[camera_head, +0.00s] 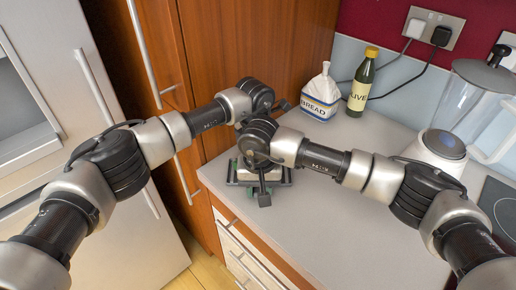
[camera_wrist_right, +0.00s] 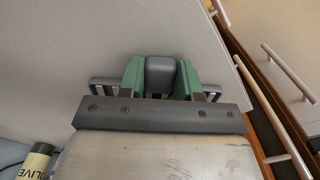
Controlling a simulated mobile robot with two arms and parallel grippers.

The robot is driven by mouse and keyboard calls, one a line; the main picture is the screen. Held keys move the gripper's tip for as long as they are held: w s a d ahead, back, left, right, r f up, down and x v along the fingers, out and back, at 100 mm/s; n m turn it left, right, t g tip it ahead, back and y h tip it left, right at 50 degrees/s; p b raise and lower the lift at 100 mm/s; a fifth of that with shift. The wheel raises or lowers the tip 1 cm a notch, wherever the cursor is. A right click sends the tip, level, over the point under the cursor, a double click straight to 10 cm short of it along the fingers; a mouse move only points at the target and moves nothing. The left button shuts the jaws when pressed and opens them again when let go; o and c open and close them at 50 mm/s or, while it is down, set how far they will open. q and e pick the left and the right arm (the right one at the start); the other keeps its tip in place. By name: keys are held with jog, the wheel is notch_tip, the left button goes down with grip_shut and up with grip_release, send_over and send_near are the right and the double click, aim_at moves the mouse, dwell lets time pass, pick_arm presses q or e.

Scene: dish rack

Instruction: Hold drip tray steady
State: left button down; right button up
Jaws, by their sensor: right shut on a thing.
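My right gripper (camera_head: 258,178) is low at the left front edge of the grey counter, seen from above. In the right wrist view its two green fingers (camera_wrist_right: 160,80) are shut on a dark grey, rounded block-like part (camera_wrist_right: 160,70). I cannot tell whether this is part of the drip tray; no other tray shape shows. My left arm reaches in from the left to a wrist joint (camera_head: 254,94) behind my right wrist. The left gripper's fingers are hidden.
A bread bag (camera_head: 321,93) and an olive bottle (camera_head: 361,85) stand at the back of the counter (camera_head: 330,225). A blender jug (camera_head: 472,100) stands at the right. Wooden cabinets (camera_head: 240,50) rise behind my arms. The counter's front middle is clear.

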pick_arm(q)
jog(key=shift+d, duration=1.4)
jog(key=shift+a, duration=1.5)
jog(key=shift+r, duration=0.15)
jog(key=shift+r, duration=3.45)
jog(key=shift+d, duration=0.1)
pick_arm(e)
jog(key=o, duration=1.1)
